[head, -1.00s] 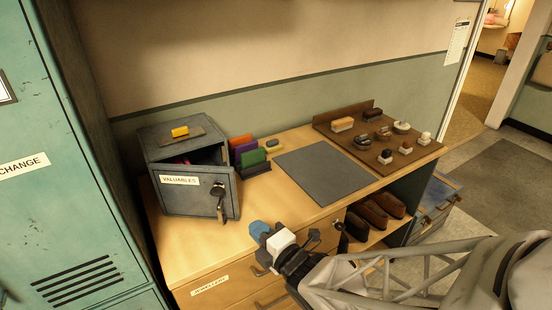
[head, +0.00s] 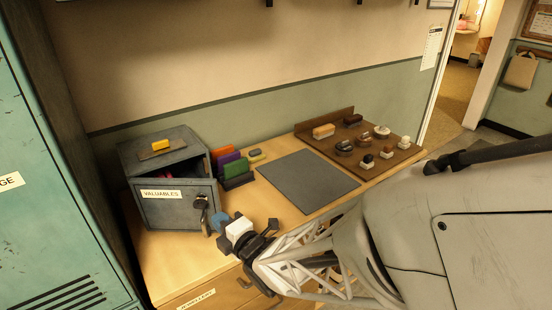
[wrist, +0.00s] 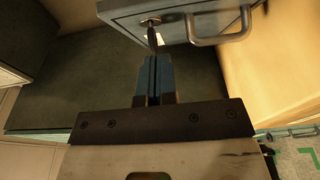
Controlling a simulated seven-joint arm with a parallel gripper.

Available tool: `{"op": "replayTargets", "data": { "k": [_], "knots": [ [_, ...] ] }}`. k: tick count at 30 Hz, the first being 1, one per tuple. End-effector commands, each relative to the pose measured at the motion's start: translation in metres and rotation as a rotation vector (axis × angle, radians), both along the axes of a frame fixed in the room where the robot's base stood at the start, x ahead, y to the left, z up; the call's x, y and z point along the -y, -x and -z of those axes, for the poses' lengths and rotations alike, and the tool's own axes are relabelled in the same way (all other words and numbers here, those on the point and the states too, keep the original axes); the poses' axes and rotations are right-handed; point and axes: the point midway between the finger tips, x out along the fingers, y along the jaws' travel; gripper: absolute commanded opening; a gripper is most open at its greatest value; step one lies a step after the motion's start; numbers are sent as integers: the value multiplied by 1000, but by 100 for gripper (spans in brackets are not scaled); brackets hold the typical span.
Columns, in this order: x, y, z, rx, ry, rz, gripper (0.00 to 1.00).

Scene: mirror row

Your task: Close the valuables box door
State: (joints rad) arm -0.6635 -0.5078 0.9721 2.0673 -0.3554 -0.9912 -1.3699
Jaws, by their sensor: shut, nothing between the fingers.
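The grey valuables box (head: 185,150) stands at the left end of the wooden desk. Its door (head: 160,209), with the VALUABLES label, is ajar; a dark gap shows between its top edge and the box. A lock with keys (head: 202,203) hangs at the door's right side. My gripper (head: 222,222), with blue fingertips, is shut and empty just right of the keys, in front of the door. In the wrist view, the shut fingers (wrist: 152,73) point at a grey panel that looks like the door (wrist: 185,12), with a key and a metal handle (wrist: 220,29). Contact is unclear.
A yellow block (head: 160,145) lies on the box top. Coloured upright items (head: 235,168) stand right of the box. A grey mat (head: 307,181) and a brown board (head: 345,150) with several small objects lie further right. A green locker (head: 40,200) stands at left.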

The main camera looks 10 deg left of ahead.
Motion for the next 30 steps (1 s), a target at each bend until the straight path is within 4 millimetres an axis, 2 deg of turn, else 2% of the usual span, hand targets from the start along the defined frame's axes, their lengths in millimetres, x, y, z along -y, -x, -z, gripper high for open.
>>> {"op": "replayTargets", "data": {
  "k": [3, 9, 15, 30],
  "knots": [
    [-12, -8, 0, 0, 0, -2, 0],
    [-15, -30, 0, 1, 1, 1, 0],
    [-18, -43, 1, -1, 1, 0, 0],
    [-18, -47, 0, 0, 0, 0, 0]
  ]
}}
